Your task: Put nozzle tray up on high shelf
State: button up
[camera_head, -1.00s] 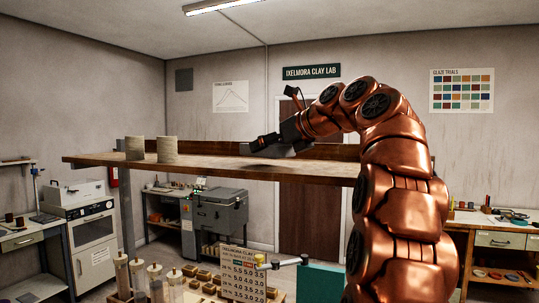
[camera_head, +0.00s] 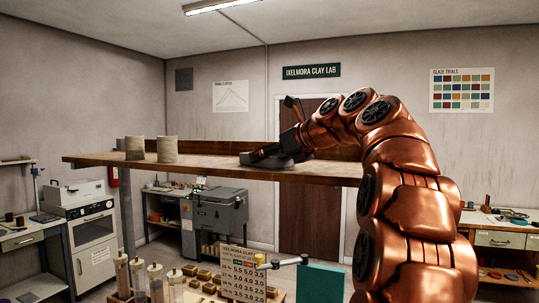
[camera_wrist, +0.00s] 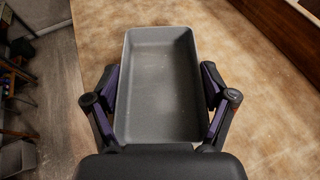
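The nozzle tray (camera_wrist: 160,85) is a grey, rectangular, open-topped tray, empty as seen in the wrist view. In the head view the tray (camera_head: 280,162) is low at the wooden high shelf (camera_head: 205,169), level and apparently resting on its top. My gripper (camera_wrist: 160,88) has one finger against each long side of the tray and appears shut on it. The shelf's bare, worn top (camera_wrist: 255,105) shows to the right of the tray in the wrist view. The tray's underside is hidden.
Two beige cylinders, one (camera_head: 167,149) beside the other (camera_head: 135,148), stand on the shelf's left part. A raised wooden back edge (camera_head: 225,147) runs along the shelf. The shelf top between cylinders and tray is clear. A bench with clay tubes (camera_head: 157,283) stands below.

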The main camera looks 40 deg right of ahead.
jog(key=shift+o, duration=1.3)
jog(key=shift+r, duration=0.2)
jog(key=b+v, duration=0.1)
jog(key=v, duration=1.1)
